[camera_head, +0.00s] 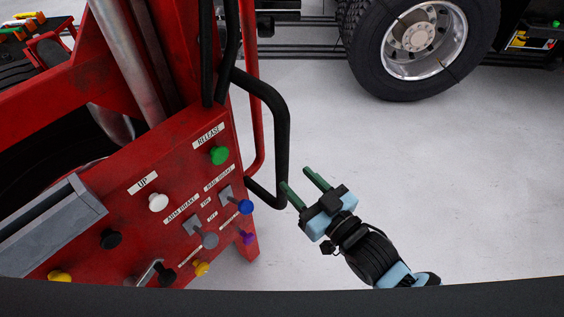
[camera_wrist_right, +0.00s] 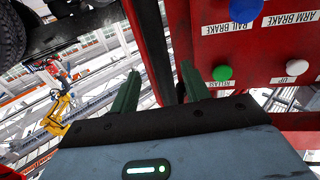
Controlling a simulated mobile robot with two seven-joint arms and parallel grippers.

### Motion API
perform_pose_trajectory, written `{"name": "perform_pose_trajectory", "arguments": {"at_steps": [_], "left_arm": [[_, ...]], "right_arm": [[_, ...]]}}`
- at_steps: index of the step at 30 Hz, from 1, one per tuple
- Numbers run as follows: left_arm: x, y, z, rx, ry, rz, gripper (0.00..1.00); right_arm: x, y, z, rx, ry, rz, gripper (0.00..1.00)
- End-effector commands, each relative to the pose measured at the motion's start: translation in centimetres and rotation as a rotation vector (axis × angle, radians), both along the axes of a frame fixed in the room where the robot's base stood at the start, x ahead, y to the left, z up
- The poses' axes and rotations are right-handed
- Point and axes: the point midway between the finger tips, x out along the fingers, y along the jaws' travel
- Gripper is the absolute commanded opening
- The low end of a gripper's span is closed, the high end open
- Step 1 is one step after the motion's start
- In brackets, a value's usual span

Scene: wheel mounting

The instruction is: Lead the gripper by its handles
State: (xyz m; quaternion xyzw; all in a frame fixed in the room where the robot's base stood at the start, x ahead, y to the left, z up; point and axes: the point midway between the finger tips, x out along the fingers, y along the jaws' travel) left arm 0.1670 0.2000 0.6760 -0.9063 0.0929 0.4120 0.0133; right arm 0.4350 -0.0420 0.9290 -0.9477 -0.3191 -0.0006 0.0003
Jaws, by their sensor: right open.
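The red wheel-gripper machine (camera_head: 130,215) with labelled buttons fills the left of the head view. A black bent handle (camera_head: 284,125) sticks out from its right side. My right gripper (camera_head: 296,178) is open, with green fingers pointing at the handle's lower bend. One fingertip overlaps that bend in the picture; I cannot tell whether it touches. In the right wrist view, the open fingers (camera_wrist_right: 160,72) have the machine's red panel (camera_wrist_right: 265,60) to their right, and nothing is clearly held. My left gripper is not in view.
A truck wheel (camera_head: 415,45) with a black tyre stands at the top right. A green RELEASE button (camera_head: 219,155) and a blue knob (camera_head: 245,207) project from the panel near the handle. The pale floor (camera_head: 450,180) to the right is clear.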

Motion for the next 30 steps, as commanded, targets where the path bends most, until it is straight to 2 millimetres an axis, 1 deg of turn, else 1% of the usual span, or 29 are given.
{"name": "perform_pose_trajectory", "arguments": {"at_steps": [3, 6, 12, 17, 25, 30], "left_arm": [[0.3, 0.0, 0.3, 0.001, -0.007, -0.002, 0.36], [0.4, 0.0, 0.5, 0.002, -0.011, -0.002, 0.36], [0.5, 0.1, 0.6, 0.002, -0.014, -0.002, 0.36], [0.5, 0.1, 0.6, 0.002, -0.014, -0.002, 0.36], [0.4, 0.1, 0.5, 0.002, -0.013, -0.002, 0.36], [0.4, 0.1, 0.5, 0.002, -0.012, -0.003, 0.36]], "right_arm": [[1.5, 1.1, 0.3, 0.001, -0.004, 0.0, 0.47], [2.7, 2.1, 0.2, 0.0, -0.004, 0.0, 0.47], [4.6, 3.5, 0.1, 0.0, -0.002, -0.001, 0.47], [5.3, 4.0, 0.1, 0.0, -0.001, 0.0, 0.47], [5.3, 4.1, 0.0, -0.001, -0.001, 0.0, 0.47], [5.3, 4.1, 0.0, -0.001, -0.001, 0.0, 0.24]]}}
